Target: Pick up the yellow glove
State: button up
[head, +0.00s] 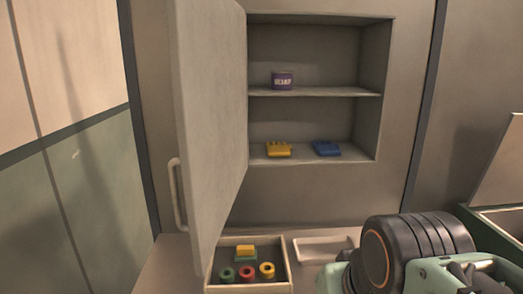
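The yellow glove (278,149) lies folded on the lower shelf of an open wall cabinet, left of its middle. A similar blue glove (326,148) lies to its right on the same shelf, with a gap between them. My arm shows at the bottom right as mint-green and black parts. What seems to be part of my gripper (468,274) is cut off by the lower edge, and its fingertips are not visible. It is well below the shelf and to the right, far from the glove.
The cabinet door (208,130) stands open on the left. Below is an open box (283,287) with a yellow-and-green block and red, green and yellow rings. A pale tray (318,244) sits beside it. An open container (503,220) is at right.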

aim_at(279, 150)
jog(key=i+l+z, duration=0.2)
jog(key=l, duration=0.3)
jog(key=i+l+z, duration=0.2)
jog(key=i+l, duration=0.2)
